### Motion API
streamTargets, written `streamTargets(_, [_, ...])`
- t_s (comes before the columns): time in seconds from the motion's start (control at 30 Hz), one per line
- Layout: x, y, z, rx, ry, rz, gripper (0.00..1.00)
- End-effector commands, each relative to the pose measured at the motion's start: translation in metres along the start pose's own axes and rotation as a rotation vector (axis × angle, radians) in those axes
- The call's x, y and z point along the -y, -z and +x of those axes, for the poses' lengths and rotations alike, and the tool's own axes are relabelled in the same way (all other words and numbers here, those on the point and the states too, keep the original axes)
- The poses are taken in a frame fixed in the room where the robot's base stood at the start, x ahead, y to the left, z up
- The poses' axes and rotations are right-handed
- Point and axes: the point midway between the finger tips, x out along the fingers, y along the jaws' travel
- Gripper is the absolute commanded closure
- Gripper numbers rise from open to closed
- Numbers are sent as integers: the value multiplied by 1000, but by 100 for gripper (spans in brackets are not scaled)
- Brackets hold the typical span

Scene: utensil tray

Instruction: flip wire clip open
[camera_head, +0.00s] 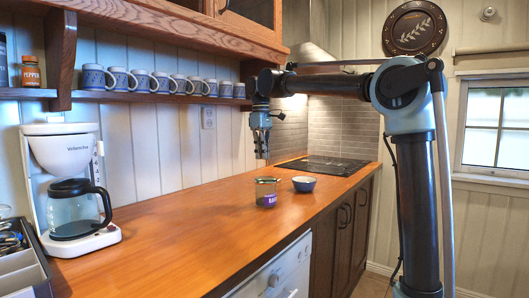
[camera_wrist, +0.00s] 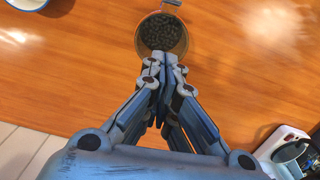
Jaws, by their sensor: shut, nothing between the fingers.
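A short glass jar (camera_head: 266,195) with a purple label stands on the wooden counter. In the wrist view the jar (camera_wrist: 143,40) is seen from above, with dark round contents showing through its top. Grey metal wire, apparently the wire clip (camera_wrist: 182,14), shows at the jar's far rim; whether it is latched I cannot tell. My gripper (camera_head: 262,156) hangs pointing down above the jar, with a clear gap. In the wrist view my gripper (camera_wrist: 156,60) has its fingertips together and empty, overlapping the jar's near rim.
A small blue bowl (camera_head: 304,185) stands right of the jar. A white coffee maker (camera_head: 65,150) with a glass pot stands at left, beside a utensil tray (camera_head: 22,270). A mug shelf (camera_head: 150,95) runs along the wall. The counter (camera_head: 175,235) between coffee maker and jar is clear.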

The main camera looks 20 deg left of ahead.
Motion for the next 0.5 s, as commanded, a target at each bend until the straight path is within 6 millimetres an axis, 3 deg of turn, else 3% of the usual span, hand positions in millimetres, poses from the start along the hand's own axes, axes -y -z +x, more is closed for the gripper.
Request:
streamTargets(0.37, [0,-1,65,0,0,0,100])
streamTargets(0.5, [0,-20,68,0,0,1,100])
